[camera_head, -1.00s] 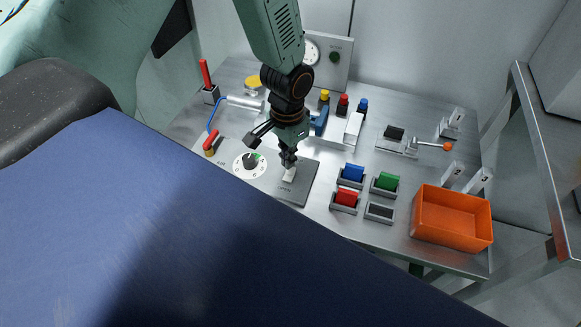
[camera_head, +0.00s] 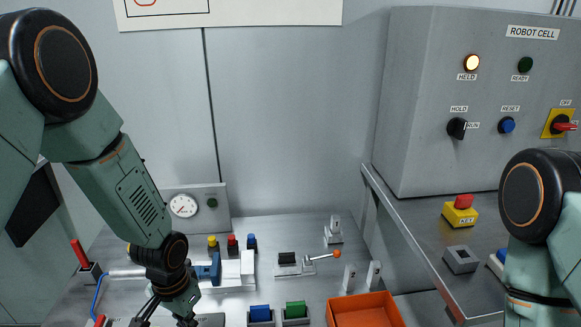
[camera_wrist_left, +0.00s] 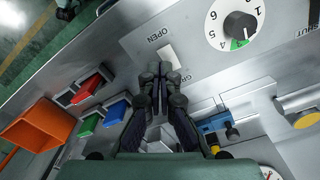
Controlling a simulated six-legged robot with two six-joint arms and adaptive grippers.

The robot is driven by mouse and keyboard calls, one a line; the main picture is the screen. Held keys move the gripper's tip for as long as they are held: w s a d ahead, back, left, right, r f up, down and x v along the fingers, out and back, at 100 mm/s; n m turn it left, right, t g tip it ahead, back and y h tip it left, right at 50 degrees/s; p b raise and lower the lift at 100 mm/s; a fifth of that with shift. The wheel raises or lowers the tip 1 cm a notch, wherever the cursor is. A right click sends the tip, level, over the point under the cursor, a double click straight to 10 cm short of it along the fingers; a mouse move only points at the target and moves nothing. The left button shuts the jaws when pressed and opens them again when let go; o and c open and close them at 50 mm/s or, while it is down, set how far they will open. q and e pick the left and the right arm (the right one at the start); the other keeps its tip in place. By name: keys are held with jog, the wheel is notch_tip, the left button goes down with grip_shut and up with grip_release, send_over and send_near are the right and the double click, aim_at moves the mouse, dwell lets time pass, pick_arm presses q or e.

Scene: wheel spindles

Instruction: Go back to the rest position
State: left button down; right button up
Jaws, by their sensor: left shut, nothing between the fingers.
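My left gripper (camera_head: 168,314) hangs low at the bottom left of the head view, over the near part of the metal table (camera_head: 290,235). In the left wrist view its fingers (camera_wrist_left: 160,80) are together and hold nothing. Just beyond the fingertips lies a white rocker switch (camera_wrist_left: 168,55) on a grey plate marked OPEN; whether the fingers touch it I cannot tell. A numbered dial (camera_wrist_left: 240,25) with a black knob is beside it. My right arm (camera_head: 540,220) shows at the right edge of the head view; its gripper is out of frame.
Red, blue and green blocks sit in holders, with the blue (camera_head: 260,313) and green (camera_head: 295,310) beside an orange bin (camera_head: 365,312). A blue clamp (camera_wrist_left: 215,122) is near my left gripper. A ROBOT CELL box (camera_head: 440,100) stands at the right.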

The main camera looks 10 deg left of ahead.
pick_arm(q)
jog(key=s+d+f+n, duration=0.2)
jog(key=s+f, duration=0.2)
jog(key=s, duration=0.8)
jog(key=s+d+f+n, duration=0.15)
jog(key=s+f, duration=0.25)
jog(key=s, duration=0.8)
notch_tip(320, 180, down, 6)
jog(key=b, duration=0.6)
jog(key=shift+f+b, duration=0.25)
jog(key=shift+b, duration=0.15)
